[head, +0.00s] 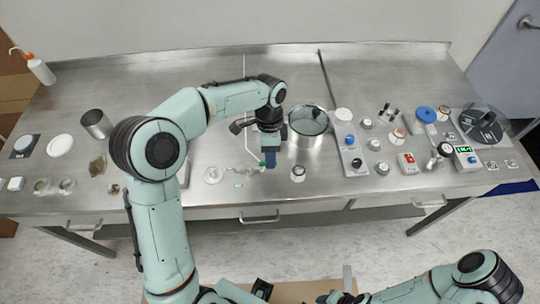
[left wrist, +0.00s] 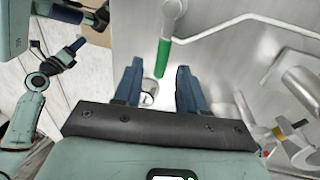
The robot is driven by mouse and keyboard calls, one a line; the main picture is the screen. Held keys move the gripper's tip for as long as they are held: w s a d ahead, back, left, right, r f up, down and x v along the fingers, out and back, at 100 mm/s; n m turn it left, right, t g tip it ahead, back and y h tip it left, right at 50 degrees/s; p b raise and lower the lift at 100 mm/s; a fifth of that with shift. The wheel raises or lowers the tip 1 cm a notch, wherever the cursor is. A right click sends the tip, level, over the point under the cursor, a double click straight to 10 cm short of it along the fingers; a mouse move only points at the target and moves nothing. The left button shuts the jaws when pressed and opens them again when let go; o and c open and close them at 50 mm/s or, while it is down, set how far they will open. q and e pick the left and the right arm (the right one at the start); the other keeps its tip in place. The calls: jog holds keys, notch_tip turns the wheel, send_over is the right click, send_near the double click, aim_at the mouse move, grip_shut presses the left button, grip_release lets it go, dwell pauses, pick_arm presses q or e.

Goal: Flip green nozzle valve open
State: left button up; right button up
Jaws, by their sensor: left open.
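The green nozzle valve handle (left wrist: 162,58) shows in the left wrist view as a short green lever below a grey-white fitting (left wrist: 172,8). It lies ahead of the gap between my left gripper's (left wrist: 157,70) blue fingers. The fingers are apart, with nothing visibly clamped between them. In the head view my left gripper (head: 270,160) points down near the front of the steel bench and mostly hides the valve; a bit of green (head: 262,164) shows beside it. My right gripper (head: 338,297) is partly visible at the bottom edge, too small to tell its jaws.
A large metal pot (head: 308,138) stands just right of my left gripper. Clear glassware (head: 213,175) and a small white-capped jar (head: 298,173) stand close by. Knobs and a control box (head: 408,163) fill the right side. A yellow-handled fitting (left wrist: 285,130) is right in the wrist view.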

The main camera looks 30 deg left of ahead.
pick_arm(q)
notch_tip(320, 180, up, 12)
jog(key=w+a+p, duration=0.1)
jog(key=w+p, duration=0.1)
pick_arm(e)
jog(key=w+r, duration=0.2)
jog(key=r, duration=0.1)
jog(key=shift+w+r, duration=0.1)
jog(key=shift+w, duration=0.1)
pick_arm(q)
jog(key=shift+f, duration=0.15)
pick_arm(e)
jog(key=shift+s, duration=0.1)
